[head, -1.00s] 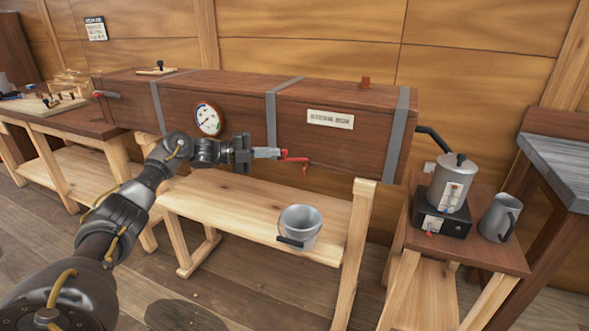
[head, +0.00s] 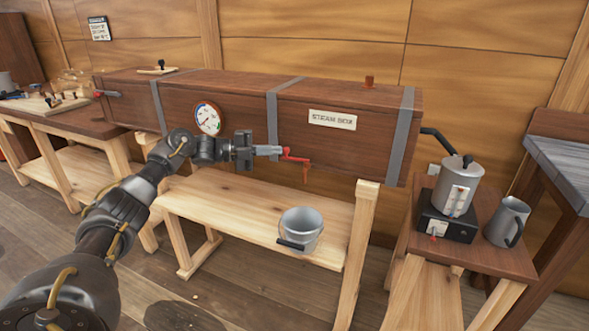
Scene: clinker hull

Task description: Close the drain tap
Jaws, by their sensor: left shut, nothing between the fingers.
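The drain tap (head: 296,156) is a small red lever on the front lower part of the long wooden steam box (head: 345,148). Its handle points sideways to the right, with a short red-brown piece hanging down at its end. My left gripper (head: 276,151) is shut and empty, its fingertips at the left end of the red lever. I cannot tell whether they touch it. A grey metal bucket (head: 301,229) stands on the wooden bench below the tap. My right gripper is not in view.
A round gauge (head: 207,118) sits on the box front, left of the tap. A kettle (head: 455,185) on a black burner and a grey jug (head: 507,220) stand on a side table at right. A workbench (head: 70,124) is at left.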

